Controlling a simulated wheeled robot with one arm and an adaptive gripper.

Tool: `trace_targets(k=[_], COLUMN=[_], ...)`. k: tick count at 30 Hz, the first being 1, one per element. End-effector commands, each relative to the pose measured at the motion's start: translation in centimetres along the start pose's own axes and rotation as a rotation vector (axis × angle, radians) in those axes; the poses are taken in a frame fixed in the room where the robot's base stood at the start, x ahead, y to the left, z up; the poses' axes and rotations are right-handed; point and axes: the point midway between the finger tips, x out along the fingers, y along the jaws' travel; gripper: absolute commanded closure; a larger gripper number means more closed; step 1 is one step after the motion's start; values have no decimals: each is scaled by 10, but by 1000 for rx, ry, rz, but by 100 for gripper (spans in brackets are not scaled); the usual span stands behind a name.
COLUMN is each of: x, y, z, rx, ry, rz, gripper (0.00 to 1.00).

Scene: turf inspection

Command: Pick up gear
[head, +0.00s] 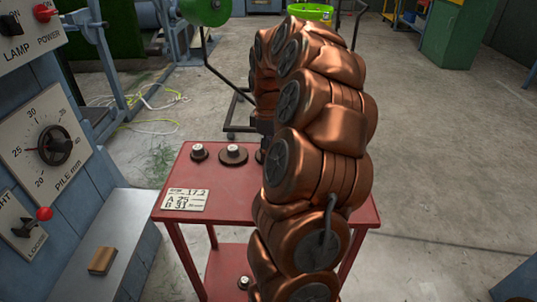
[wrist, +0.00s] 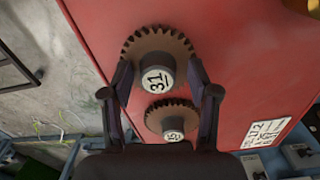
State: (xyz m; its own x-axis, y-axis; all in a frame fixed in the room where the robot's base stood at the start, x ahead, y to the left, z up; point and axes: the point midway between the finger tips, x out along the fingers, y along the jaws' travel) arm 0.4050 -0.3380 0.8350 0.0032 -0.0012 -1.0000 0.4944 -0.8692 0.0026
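A dark brown gear marked 31 (wrist: 160,50), with a grey hub and white label, sits on the red table. My gripper (wrist: 162,75) is open. Its fingers are on either side of the hub, and I cannot tell whether they touch it. A second gear, labelled 25 (wrist: 172,118), sits just below it in the wrist view. In the head view, a small gear (head: 199,152), a wider gear (head: 233,155) and a partly hidden gear (head: 260,157) stand in a row. My copper-coloured arm hides part of the table and most of the gripper there.
The red table (head: 225,192) bears a card (head: 186,199) reading 17.2, A 25, B 31. Another gear (head: 244,282) lies on its lower shelf. A blue control cabinet (head: 50,150) stands close at left. Open concrete floor lies right.

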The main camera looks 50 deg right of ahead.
Motion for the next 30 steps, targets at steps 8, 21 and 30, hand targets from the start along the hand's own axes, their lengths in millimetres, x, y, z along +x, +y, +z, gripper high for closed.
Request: trace_targets(k=[8, 21, 30], x=[5, 8, -24], y=[0, 0, 1], z=[1, 2, 0], rx=[-1, -1, 0], ry=[-3, -6, -2], rz=[-4, -8, 0], gripper=[88, 99, 100])
